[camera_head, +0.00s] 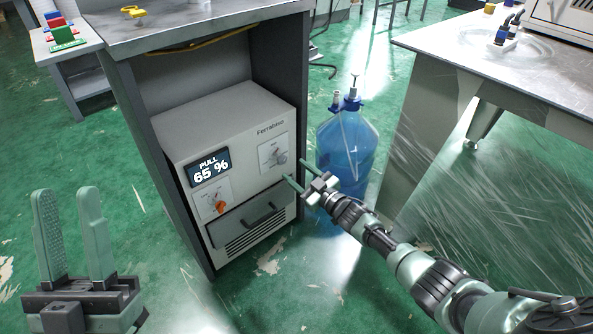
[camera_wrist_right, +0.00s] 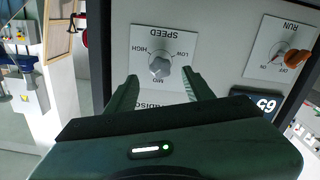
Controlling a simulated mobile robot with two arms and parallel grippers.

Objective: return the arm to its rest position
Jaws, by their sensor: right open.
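My right gripper (camera_head: 303,174) is open and empty in front of the machine (camera_head: 233,119), near its upper right dial. In the right wrist view its two fingers (camera_wrist_right: 162,92) stand apart, with the grey SPEED knob (camera_wrist_right: 160,66) showing beyond and between them. I cannot tell whether a finger touches the panel. The knob sits on a plate marked LOW, MID and HIGH. My left gripper (camera_head: 72,232) is at the lower left of the head view. Its fingers are upright and apart, with nothing between them.
The machine's display (camera_head: 208,168) reads PULL 65 %. An orange RUN knob (camera_head: 220,206) and a drawer handle (camera_head: 259,220) are on its front. A blue water bottle (camera_head: 346,150) stands behind my right gripper. A metal table (camera_head: 455,58) is at the right.

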